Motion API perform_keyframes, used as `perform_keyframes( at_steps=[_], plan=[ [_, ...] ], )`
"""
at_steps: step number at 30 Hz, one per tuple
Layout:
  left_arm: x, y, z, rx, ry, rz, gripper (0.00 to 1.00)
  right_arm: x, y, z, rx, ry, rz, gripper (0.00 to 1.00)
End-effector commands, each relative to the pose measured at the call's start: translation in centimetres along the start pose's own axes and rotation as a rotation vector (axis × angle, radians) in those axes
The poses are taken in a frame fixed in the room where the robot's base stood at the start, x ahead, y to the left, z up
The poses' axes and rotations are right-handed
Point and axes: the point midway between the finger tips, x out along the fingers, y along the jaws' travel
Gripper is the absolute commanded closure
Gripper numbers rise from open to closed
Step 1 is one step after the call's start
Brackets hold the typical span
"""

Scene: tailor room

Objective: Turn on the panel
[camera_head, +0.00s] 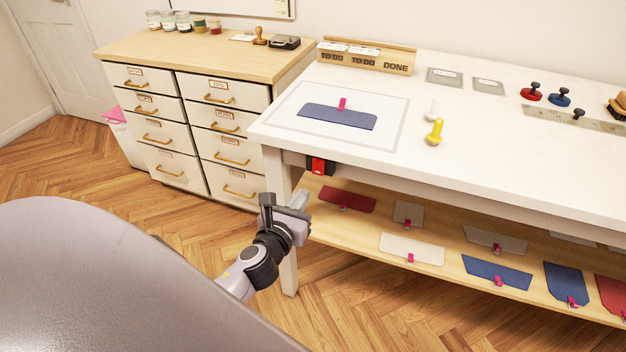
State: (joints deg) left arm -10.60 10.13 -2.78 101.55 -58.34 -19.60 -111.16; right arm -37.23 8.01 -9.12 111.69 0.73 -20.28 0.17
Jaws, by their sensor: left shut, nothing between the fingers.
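A flat white panel (388,112) with a pale grey border lies on the left end of the white table, with a dark blue fabric piece (337,118) and its pink clip on it. A small black box with a red rocker switch (318,166) is fixed under the table's front edge near the left corner. My left gripper (300,200) is shut and empty, below and left of the switch and apart from it, beside the table leg. I cannot tell from the picture whether the panel is lit. My right gripper is out of view.
The table leg (287,250) stands close to my left gripper. A lower wooden shelf (350,232) holds several clipped fabric pieces. A drawer cabinet (190,120) stands to the left. The tabletop bears a yellow tool (434,131) and a wooden card holder (366,60). Floor between is clear.

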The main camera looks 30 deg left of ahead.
Motion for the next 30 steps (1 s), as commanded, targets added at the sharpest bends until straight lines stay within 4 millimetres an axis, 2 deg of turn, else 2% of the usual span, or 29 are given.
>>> perform_keyframes(
  at_steps=[9,15,30],
  plan=[
    [5.1,0.0,0.0,0.0,-0.001,0.001,1.0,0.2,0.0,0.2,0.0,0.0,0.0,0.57],
    [7.1,0.0,0.0,-0.001,-0.001,0.0,1.0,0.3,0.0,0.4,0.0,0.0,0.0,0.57],
    [7.7,0.0,0.0,0.0,0.0,0.0,1.0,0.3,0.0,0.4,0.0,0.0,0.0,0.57]
  ],
)
